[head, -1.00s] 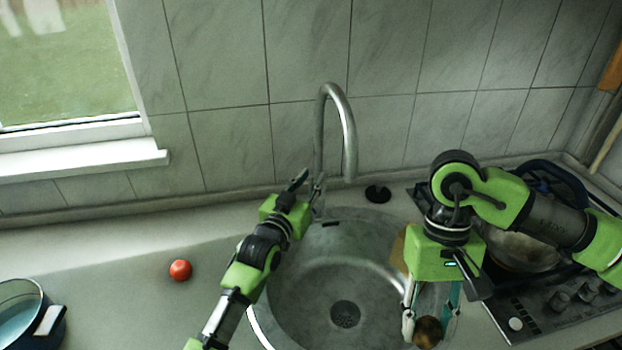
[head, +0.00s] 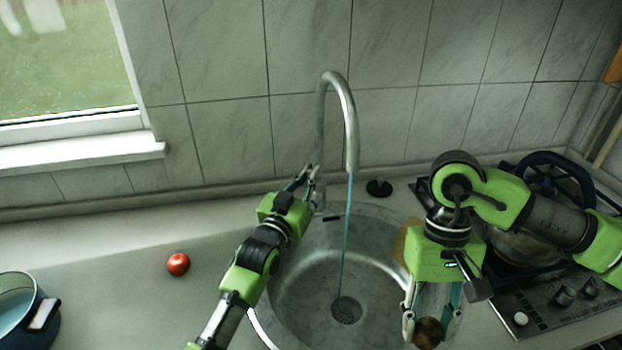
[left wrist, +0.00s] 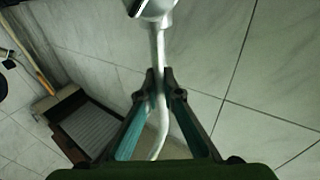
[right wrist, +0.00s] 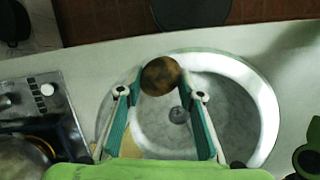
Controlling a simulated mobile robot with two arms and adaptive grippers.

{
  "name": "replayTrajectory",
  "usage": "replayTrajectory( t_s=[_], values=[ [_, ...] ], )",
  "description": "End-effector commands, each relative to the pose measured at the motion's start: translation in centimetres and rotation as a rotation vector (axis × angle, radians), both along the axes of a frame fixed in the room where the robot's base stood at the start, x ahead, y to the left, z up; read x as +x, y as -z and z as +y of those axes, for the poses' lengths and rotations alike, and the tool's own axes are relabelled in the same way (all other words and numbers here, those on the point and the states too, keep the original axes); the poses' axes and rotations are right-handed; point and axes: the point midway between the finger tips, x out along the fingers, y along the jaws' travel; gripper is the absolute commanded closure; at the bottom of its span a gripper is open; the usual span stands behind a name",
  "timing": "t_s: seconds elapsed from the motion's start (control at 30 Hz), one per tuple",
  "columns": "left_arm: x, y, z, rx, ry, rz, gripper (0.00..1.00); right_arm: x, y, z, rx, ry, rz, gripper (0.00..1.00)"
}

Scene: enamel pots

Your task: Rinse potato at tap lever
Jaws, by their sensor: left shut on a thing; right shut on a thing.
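The tap (head: 340,92) arches over the sink (head: 290,285), and a thin blue stream of water (head: 347,230) falls from its spout to the drain. My left gripper (head: 308,178) is shut on the tap lever at the tap's base. The fingers hide most of the lever; the left wrist view shows a pale metal rod (left wrist: 160,100) between them. My right gripper (head: 418,325) is shut on the brown potato (head: 429,333), held above the front right part of the sink, apart from the stream. The potato also shows between the fingertips in the right wrist view (right wrist: 160,76).
A red tomato (head: 178,264) lies on the counter left of the sink. A blue pot (head: 42,330) stands at the far left. The stove (head: 545,300) with pans is on the right, under my right arm. A black plug (head: 379,188) sits behind the sink.

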Motion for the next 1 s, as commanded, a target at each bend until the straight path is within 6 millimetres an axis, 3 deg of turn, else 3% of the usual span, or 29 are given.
replayTrajectory(
  t_s=[0.33,0.4,0.77,1.0],
  values=[
    [-0.1,0.0,0.1,-0.003,0.000,-0.008,1.00,0.0,0.2,0.0,0.000,0.000,0.000,0.88],
    [-0.1,0.0,0.1,-0.003,0.000,-0.008,0.76,0.0,0.2,0.0,0.000,0.000,0.000,0.88],
    [-0.2,0.1,0.1,-0.003,0.000,-0.008,0.76,0.0,0.2,0.0,0.000,0.000,0.000,0.88],
    [-2.4,0.4,1.0,-0.004,-0.001,-0.008,0.76,0.0,0.2,0.0,0.000,0.000,0.000,0.88]
  ],
)
